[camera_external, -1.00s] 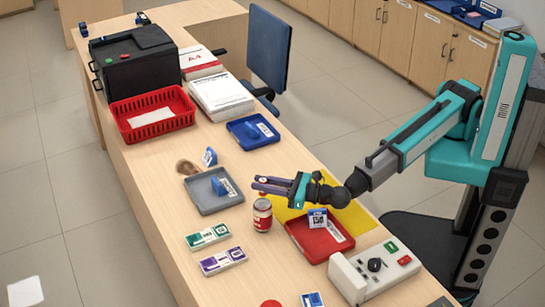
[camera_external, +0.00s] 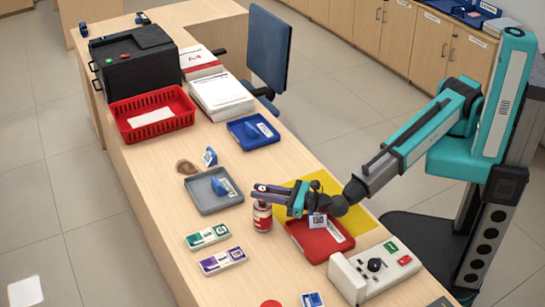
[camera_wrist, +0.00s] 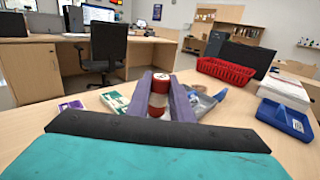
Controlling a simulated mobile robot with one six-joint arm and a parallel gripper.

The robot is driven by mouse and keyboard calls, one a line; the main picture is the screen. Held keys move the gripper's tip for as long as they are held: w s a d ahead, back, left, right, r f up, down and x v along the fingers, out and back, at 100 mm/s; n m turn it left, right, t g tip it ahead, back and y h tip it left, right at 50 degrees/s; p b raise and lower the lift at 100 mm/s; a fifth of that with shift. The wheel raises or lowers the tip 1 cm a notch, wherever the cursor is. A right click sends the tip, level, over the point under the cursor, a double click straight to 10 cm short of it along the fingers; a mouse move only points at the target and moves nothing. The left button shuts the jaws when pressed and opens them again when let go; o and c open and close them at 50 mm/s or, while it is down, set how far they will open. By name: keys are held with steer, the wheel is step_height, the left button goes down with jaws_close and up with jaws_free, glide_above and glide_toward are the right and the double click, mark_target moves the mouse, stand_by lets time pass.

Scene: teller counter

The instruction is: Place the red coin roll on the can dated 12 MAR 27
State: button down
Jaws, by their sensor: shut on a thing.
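My gripper (camera_external: 260,191) reaches level across the counter, its purple fingers shut. In the wrist view a red roll with a white band (camera_wrist: 158,88) stands upright between the fingers. In the external view the fingers hide most of the roll. A red can with a pale label (camera_external: 262,220) stands upright on the counter directly below the fingertips. The fingers are very close above its top; I cannot tell whether the roll touches it. No date on the can is readable.
A grey tray (camera_external: 198,207) stands left of the can. Green (camera_external: 208,236) and purple (camera_external: 223,260) boxes lie in front. A control box (camera_external: 350,280) is front right.

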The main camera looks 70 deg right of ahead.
steer(key=shift+f, duration=0.15)
steer(key=c, duration=1.6)
jaws_free()
steer(key=shift+o, duration=0.2)
steer(key=shift+r, duration=0.25)
steer(key=shift+s+f, duration=0.15)
steer(key=shift+s, duration=0.5)
steer(key=s+b, duration=0.3)
steer(key=s, duration=0.7)
steer(key=shift+s, duration=0.4)
steer(key=shift+w+d, duration=0.1)
